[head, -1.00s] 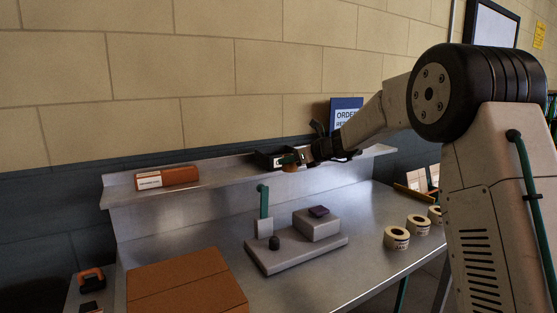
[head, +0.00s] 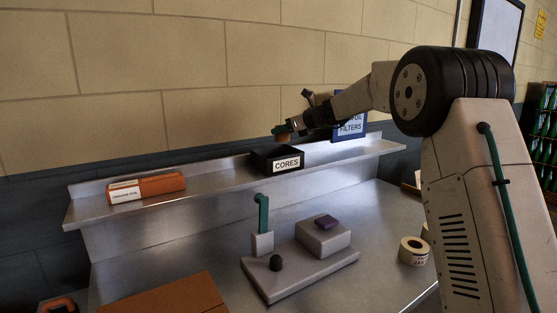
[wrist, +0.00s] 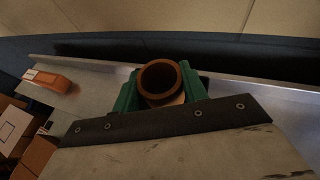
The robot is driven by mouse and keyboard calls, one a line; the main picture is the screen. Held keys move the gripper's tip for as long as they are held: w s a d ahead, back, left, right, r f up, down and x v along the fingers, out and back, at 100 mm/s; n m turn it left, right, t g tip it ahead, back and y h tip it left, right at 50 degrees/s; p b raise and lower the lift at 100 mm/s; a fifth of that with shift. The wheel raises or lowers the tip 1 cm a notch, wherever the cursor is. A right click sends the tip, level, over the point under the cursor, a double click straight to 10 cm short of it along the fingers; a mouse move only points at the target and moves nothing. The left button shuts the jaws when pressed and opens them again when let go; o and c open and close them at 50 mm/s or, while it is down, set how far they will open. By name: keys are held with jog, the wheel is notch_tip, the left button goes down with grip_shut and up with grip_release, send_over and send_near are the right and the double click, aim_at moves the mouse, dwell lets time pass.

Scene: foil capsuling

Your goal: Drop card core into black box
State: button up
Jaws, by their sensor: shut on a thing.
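The card core is a short brown tube (wrist: 160,80), seen end-on in the wrist view between the green fingers. My gripper (head: 283,132) is shut on it, and in the head view only a small brown part of the core shows at the fingertips. The black box (head: 277,160), labelled CORES, stands on the raised shelf. My gripper holds the core above the box, apart from it. In the wrist view the core and gripper hide most of the box, and its inside cannot be seen.
An orange-brown carton (head: 148,188) lies on the shelf (head: 215,182) to the left. A blue sign (head: 351,126) stands behind my arm. Below are a grey fixture with a green lever (head: 262,213) and a tape roll (head: 413,251). The shelf between carton and box is clear.

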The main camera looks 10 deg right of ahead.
jog(key=shift+f, duration=2.45)
jog(key=shift+a, duration=0.1)
jog(key=o, duration=1)
jog(key=v, duration=0.7)
jog(key=shift+s+d+r, duration=0.15)
jog(key=shift+s+d, duration=0.1)
jog(key=shift+s, duration=0.05)
